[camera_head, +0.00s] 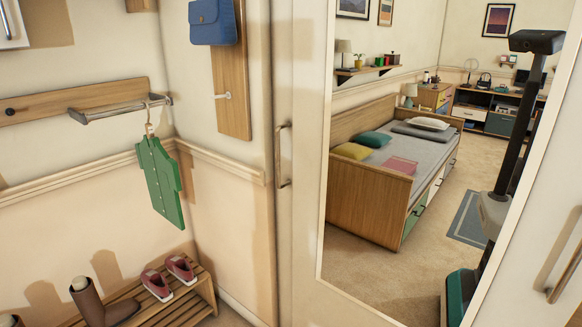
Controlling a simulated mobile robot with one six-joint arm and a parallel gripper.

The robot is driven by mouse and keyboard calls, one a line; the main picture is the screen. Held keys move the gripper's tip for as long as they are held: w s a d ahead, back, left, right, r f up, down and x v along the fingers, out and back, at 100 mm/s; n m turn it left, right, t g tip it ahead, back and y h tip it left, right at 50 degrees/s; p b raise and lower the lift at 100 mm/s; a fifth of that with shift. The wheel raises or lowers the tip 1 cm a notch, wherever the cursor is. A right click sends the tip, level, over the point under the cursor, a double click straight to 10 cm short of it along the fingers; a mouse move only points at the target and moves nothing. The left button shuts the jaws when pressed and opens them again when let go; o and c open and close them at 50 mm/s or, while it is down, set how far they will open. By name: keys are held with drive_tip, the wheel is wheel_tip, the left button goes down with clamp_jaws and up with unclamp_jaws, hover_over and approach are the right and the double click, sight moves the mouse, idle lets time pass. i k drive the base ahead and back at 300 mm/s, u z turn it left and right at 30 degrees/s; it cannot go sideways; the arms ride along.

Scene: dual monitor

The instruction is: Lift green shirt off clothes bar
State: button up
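The green shirt (161,186) hangs on a light hanger (149,122) in the left part of the head view. The hanger's hook is at the right end of the metal clothes bar (112,110). The bar is fixed to a wooden wall board (45,105). The shirt hangs slightly tilted, clear of the shoe bench below. I cannot make out my gripper in this view.
A wooden bench (195,308) with red shoes (156,285) and brown boots (88,302) stands below the shirt. A blue bag (212,22) hangs at upper right of it. A door handle (283,155) protrudes further right, beside a large mirror-like panel showing a daybed (366,205).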

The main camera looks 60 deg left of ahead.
sight(161, 172)
drive_tip(key=u, duration=2.7)
drive_tip(key=i, duration=2.8)
drive_tip(key=u, duration=0.2)
